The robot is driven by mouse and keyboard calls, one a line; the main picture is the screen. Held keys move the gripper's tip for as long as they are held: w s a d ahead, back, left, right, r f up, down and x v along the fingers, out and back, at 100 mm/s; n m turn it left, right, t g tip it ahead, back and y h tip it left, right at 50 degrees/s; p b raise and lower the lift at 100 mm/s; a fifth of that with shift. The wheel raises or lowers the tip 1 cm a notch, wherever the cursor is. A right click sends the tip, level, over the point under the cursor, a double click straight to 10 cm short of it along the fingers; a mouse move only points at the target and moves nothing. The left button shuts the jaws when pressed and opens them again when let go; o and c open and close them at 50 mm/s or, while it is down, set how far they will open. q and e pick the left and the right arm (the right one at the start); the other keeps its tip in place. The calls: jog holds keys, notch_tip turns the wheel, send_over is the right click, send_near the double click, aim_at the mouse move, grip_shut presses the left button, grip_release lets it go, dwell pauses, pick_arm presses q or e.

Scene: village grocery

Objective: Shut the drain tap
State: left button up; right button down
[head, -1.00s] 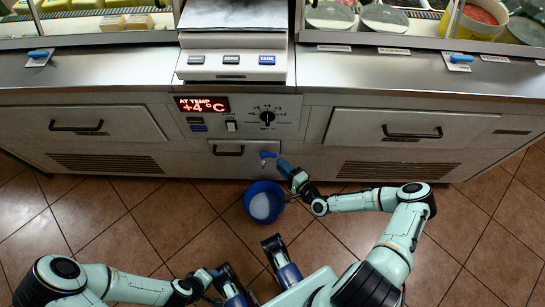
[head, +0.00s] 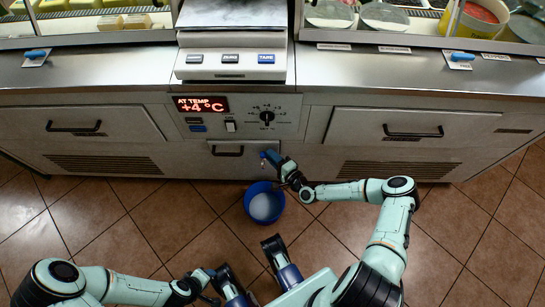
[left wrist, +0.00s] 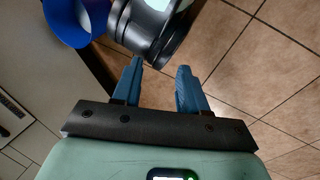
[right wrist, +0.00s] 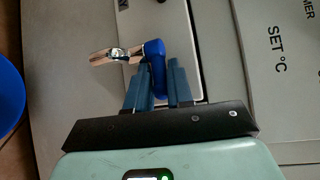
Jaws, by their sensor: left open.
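The drain tap (right wrist: 115,54) is a small metal tap with a blue lever (right wrist: 155,58), on the front of the counter under the temperature panel. In the head view the tap (head: 264,154) is small and partly hidden by my right gripper (head: 276,160). In the right wrist view my right gripper (right wrist: 158,80) has its fingers on both sides of the blue lever, which fills the gap between them. A blue bucket (head: 249,205) with pale contents stands on the floor below the tap. My left gripper (left wrist: 160,75) is open and empty, low over the floor.
The counter front has a small black handle (head: 227,153) left of the tap and drawers (head: 385,129) on both sides. A scale (head: 235,58) stands above. Tiled floor (head: 130,240) is clear to the left and right of the bucket.

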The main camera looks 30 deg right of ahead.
jog(key=shift+w+d+f+n+y+b, duration=0.15)
jog(key=shift+n+y+b, duration=0.35)
jog(key=shift+b, duration=0.75)
pick_arm(q)
jog(key=shift+t+y, duration=0.4)
jog(key=shift+t, duration=0.3)
jog(key=w+f, duration=0.1)
jog(key=w+a+f, duration=0.1)
jog(key=w, duration=0.1)
jog(key=w+a+f, duration=0.1)
jog(key=shift+w+a, duration=0.2)
jog(key=shift+w, duration=0.05)
pick_arm(e)
jog(key=shift+r, duration=0.2)
jog(key=c, duration=1.4)
grip_release()
pick_arm(q)
jog(key=s, duration=0.1)
jog(key=s+d+r+p, duration=0.1)
jog(key=s+g, duration=0.1)
jog(key=shift+d+r, duration=0.25)
jog(key=shift+r, duration=0.1)
pick_arm(e)
jog(key=v, duration=1.3)
jog(key=shift+s+d+r, duration=0.15)
jog(key=shift+s+d, duration=0.05)
jog(key=shift+d, duration=0.05)
pick_arm(q)
jog(key=shift+w, duration=0.1)
